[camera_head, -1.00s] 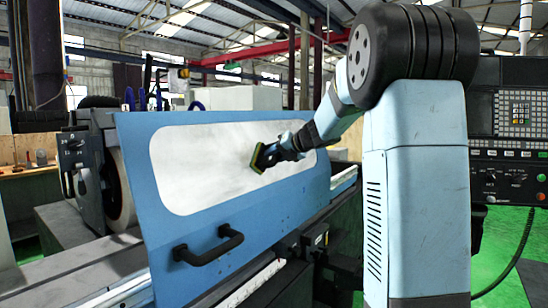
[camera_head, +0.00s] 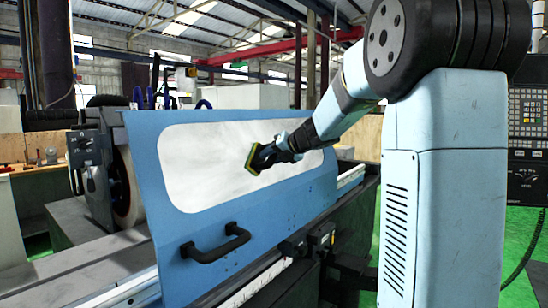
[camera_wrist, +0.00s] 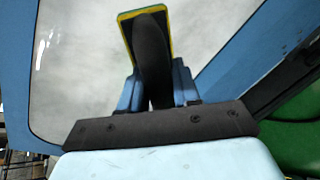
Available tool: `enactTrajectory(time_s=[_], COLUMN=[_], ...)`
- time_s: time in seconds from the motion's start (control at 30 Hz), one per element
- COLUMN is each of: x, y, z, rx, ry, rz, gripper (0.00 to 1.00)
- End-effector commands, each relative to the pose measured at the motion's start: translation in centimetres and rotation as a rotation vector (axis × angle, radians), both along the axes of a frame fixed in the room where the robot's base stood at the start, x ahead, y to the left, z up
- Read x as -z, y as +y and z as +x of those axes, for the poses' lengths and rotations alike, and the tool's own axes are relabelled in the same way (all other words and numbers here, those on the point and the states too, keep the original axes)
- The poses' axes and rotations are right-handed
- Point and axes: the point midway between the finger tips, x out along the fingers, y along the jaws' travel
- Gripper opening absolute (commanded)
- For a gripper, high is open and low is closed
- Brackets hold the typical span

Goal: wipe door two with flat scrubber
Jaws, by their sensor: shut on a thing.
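The blue door (camera_head: 300,203) of the grinder stands tilted, with a long whitish window panel (camera_head: 205,165) and a black handle (camera_head: 215,245) low on its front. I cannot tell from a label whether it is door two. My gripper (camera_head: 275,152) is shut on the flat scrubber (camera_head: 253,158), which has a dark body with yellow and green edges. The scrubber is at the middle of the panel; whether it touches the surface is not clear. In the wrist view the scrubber (camera_wrist: 146,22) sticks out between the blue fingers of my gripper (camera_wrist: 160,85), in front of the panel (camera_wrist: 85,60).
A grinding wheel (camera_head: 128,188) and its housing stand left of the door. The machine bed rail (camera_head: 265,277) runs below it. A control panel (camera_head: 527,118) stands at the far right. Green floor (camera_head: 505,250) shows at the right.

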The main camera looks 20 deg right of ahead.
Motion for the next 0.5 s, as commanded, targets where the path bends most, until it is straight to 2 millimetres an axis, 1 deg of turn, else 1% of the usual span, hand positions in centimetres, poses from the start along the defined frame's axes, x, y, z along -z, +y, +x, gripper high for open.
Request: enactTrajectory(time_s=[0.03, 0.3, 0.5], x=[0.0, 0.0, -0.1], y=[0.6, 2.0, 2.3], z=[-0.3, -1.5, -1.7], rx=[-0.006, -0.004, -0.002], ry=[0.000, 0.001, -0.001], rz=[0.000, 0.001, 0.000], gripper=[0.00, 0.00, 0.00])
